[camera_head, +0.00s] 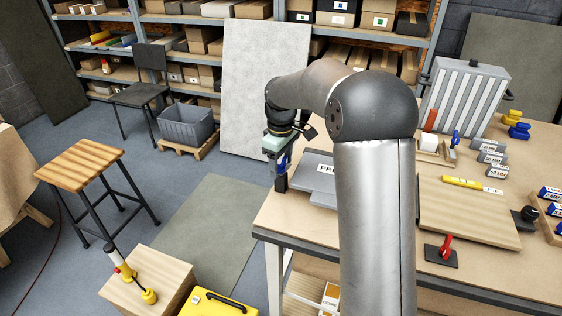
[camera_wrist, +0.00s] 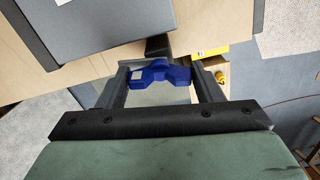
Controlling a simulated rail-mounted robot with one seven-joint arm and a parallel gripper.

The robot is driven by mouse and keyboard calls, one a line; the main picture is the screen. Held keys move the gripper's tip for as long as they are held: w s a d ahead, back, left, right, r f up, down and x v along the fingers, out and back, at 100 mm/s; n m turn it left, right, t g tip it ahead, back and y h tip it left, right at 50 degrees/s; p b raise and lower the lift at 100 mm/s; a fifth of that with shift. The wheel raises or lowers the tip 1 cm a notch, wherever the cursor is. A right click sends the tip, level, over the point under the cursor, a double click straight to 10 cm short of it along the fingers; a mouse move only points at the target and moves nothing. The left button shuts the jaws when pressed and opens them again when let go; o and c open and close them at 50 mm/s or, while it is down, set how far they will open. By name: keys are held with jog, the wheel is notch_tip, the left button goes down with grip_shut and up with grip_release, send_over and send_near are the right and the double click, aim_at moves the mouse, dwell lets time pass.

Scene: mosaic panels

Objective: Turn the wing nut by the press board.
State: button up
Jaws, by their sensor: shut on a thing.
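The wing nut (camera_wrist: 160,72) is blue and sits between the two fingers of my gripper (camera_wrist: 161,80) in the wrist view. The fingers are shut on its wings. In the head view, my gripper (camera_head: 281,168) is at the left edge of the workbench, and a bit of the blue wing nut (camera_head: 284,161) shows there. A black post (camera_head: 281,184) stands under it. The grey press board (camera_head: 312,183), with a white label partly hidden by my arm, lies just right of the gripper. It also shows at the upper left in the wrist view (camera_wrist: 100,25).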

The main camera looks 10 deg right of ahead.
aim_at(281, 161)
jog(key=shift+n, duration=1)
jog(key=shift+r, duration=0.1)
jog(key=o, duration=1)
notch_tip(281, 161, up, 17)
jog(key=shift+r+b, duration=0.15)
jog(key=shift+b, duration=0.3)
